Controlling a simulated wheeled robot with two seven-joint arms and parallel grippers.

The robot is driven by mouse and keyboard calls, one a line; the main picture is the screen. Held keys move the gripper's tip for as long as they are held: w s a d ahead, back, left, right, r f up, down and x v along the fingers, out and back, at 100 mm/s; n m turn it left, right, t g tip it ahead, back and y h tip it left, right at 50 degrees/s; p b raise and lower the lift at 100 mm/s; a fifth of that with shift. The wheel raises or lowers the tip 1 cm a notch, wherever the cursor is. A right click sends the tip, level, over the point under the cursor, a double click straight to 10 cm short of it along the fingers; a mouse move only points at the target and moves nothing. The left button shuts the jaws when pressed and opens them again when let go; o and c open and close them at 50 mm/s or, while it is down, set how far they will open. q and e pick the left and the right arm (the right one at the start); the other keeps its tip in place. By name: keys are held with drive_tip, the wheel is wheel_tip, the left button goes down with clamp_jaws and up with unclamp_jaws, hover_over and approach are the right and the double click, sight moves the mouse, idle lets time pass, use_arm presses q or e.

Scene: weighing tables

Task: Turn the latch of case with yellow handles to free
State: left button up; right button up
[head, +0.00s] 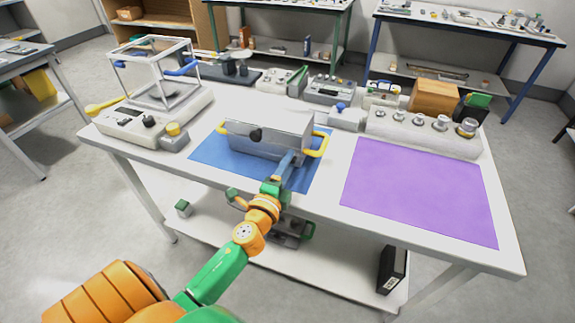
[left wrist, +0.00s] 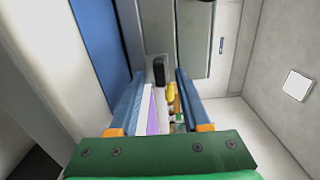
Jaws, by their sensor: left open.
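The case with yellow handles (head: 275,138) is a grey box on the blue mat (head: 208,152), with a yellow handle at each end. Its latch (head: 256,135) is a black knob on the side facing me, left of my gripper in the head view. My left gripper (head: 291,160) is in front of the case, right of the latch. In the left wrist view, the blue fingers of my left gripper (left wrist: 158,78) are apart, and the black latch (left wrist: 158,66) shows between and beyond their tips. I cannot tell whether they touch it. My right gripper is out of view.
A purple mat (head: 420,190) lies clear on the right. A glass-sided balance (head: 135,120) stands at the left. Weights on a grey base (head: 420,138) and instruments (head: 330,90) line the back. A lower shelf (head: 200,222) holds several items.

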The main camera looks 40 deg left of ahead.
use_arm(q)
drive_tip(key=b+v, duration=0.1)
drive_tip(key=v, duration=0.5)
drive_tip(key=shift+s+f, duration=0.15)
drive_tip(key=shift+s, duration=0.05)
drive_tip(key=shift+s+d, duration=0.1)
drive_tip(key=shift+s, duration=0.3)
